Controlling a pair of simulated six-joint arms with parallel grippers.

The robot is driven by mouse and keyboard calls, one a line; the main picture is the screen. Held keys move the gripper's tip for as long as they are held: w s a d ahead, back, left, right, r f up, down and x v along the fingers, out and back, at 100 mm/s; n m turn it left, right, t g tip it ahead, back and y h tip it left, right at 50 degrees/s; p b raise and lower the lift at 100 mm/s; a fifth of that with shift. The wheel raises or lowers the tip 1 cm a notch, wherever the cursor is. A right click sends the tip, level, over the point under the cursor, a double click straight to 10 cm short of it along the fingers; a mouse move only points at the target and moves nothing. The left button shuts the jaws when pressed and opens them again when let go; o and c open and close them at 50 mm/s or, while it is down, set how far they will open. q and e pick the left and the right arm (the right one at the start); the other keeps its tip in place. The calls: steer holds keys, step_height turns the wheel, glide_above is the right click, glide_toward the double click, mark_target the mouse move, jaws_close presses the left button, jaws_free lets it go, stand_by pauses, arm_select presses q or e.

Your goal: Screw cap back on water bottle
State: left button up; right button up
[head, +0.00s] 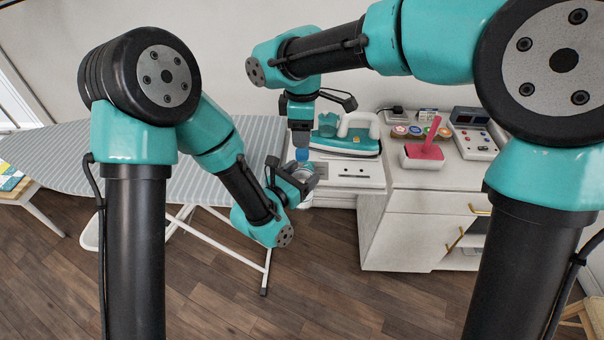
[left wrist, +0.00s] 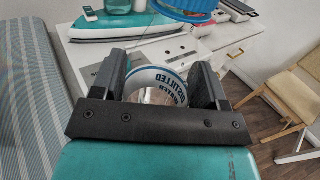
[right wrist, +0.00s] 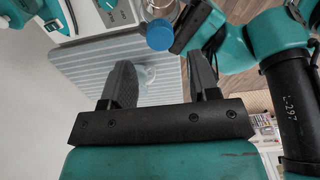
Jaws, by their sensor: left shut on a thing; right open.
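The clear water bottle (head: 301,171) has a white label with dark lettering, which shows in the left wrist view (left wrist: 160,82). My left gripper (head: 297,181) is shut around its body and holds it in the air in front of the cabinet. The blue cap (head: 302,154) is at the bottle's top; it also shows in the left wrist view (left wrist: 187,7) and right wrist view (right wrist: 160,35). I cannot tell whether it is seated. My right gripper (head: 300,143) is open and empty, pointing down above the cap. In the right wrist view the cap lies beyond its fingertips.
A teal iron (head: 346,139) rests on a white machine (head: 350,172) right of the bottle. A striped ironing board (head: 185,187) is on the left. The white cabinet (head: 400,220) carries a pink object (head: 424,153), several small round tins and a control box (head: 474,142). Open floor lies below.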

mark_target(302, 151)
step_height(302, 151, down, 6)
steer(key=shift+r, duration=0.15)
stand_by(0.3)
steer(key=c, duration=0.9)
steer(key=o, duration=1)
steer(key=shift+o, duration=0.2)
steer(key=shift+r, duration=0.15)
step_height(302, 151, up, 12)
